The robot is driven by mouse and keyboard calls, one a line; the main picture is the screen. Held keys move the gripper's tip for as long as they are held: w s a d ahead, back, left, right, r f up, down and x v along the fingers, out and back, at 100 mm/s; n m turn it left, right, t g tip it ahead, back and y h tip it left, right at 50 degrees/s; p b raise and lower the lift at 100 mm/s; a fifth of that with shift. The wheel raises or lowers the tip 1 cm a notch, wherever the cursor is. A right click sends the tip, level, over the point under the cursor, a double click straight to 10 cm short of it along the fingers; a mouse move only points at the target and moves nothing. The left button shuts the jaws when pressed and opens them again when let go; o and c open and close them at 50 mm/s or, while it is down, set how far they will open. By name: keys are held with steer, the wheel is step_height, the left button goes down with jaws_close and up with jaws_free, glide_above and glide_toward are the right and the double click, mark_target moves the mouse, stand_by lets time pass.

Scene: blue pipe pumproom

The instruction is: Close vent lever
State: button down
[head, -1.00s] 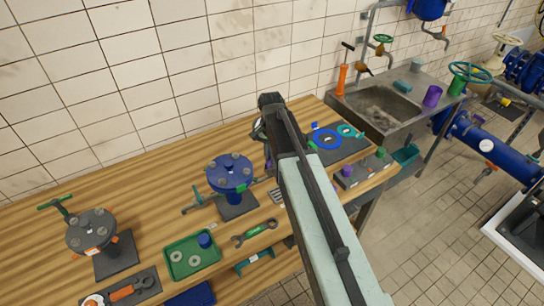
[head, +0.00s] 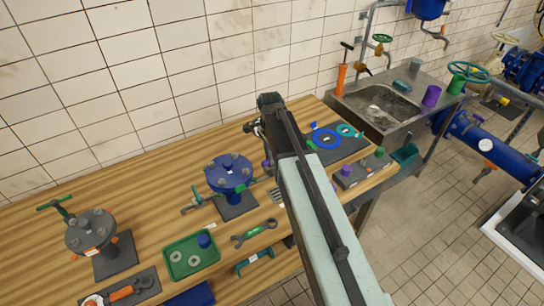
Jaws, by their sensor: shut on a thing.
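My arm (head: 325,215) crosses the middle of the head view and hides much behind it. A small grey and dark part of my gripper (head: 251,127) shows left of the arm's far end, over the back of the bench. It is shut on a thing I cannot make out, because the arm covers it. I cannot pick out the vent lever for sure. A blue flanged valve body (head: 230,172) stands on a dark base, with a grey bar and teal handle (head: 191,206) at its left. A grey flanged body (head: 90,232) with a green handle stands farther left.
The wooden bench (head: 150,205) carries a green tray (head: 190,257), a wrench (head: 254,232) and a dark mat with blue and teal rings (head: 326,139). A sink (head: 385,105) stands behind at right.

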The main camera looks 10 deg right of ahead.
steer(key=shift+w+a, duration=0.1)
steer(key=shift+a, duration=0.05)
steer(key=c, duration=1.5)
jaws_free()
step_height(320, 180, up, 8)
steer(key=p, duration=0.8)
steer(key=shift+f, duration=0.1)
